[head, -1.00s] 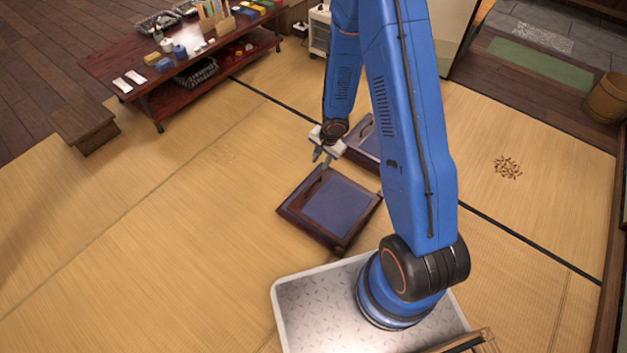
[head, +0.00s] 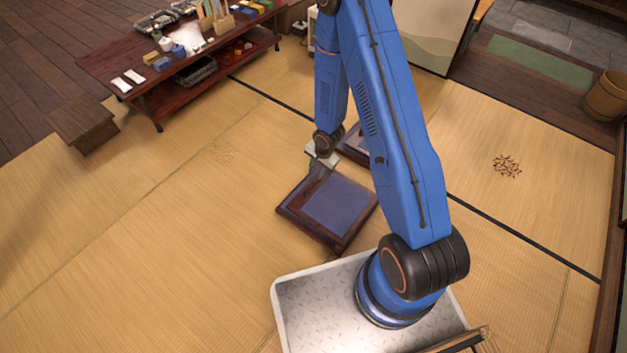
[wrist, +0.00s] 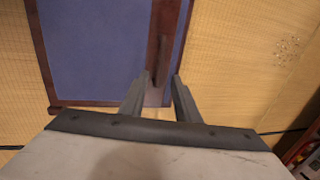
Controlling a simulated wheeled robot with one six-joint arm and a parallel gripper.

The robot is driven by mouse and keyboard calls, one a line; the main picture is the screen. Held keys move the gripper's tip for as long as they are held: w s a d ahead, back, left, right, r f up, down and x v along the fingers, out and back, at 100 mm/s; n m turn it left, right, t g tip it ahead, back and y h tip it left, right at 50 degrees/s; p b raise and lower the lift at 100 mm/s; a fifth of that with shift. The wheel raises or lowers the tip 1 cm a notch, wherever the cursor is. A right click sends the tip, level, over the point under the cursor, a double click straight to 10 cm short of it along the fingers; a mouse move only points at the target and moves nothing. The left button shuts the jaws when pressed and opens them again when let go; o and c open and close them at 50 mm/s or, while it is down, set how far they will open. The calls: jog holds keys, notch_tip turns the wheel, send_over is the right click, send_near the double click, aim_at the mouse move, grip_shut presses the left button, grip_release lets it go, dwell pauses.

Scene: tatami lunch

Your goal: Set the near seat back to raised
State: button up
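The near seat (head: 335,205) lies on the tatami with a dark wooden frame and a blue panel. Its back looks folded down flat. My gripper (head: 318,168) is low over its far-left edge in the head view. In the wrist view my gripper (wrist: 159,84) is open, one finger on each side of the near end of the seat's dark rail (wrist: 165,25). A narrow dark slot shows in that rail. The blue panel (wrist: 90,50) fills the left. I cannot tell whether the fingers touch the rail.
A second seat (head: 352,147) lies just beyond, partly hidden behind my arm. A low red-brown table (head: 150,75) with tableware stands at the back left, a small wooden step (head: 82,122) beside it. Scattered brown bits (head: 506,166) lie right. The tatami at left is clear.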

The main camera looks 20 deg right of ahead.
aim_at(313, 182)
jog(key=f, duration=0.2)
jog(key=w+f, duration=0.1)
jog(key=f, duration=0.2)
jog(key=a+f, duration=0.1)
jog(key=f, duration=0.2)
jog(key=shift+w, duration=0.15)
jog(key=shift+r, duration=0.1)
grip_shut()
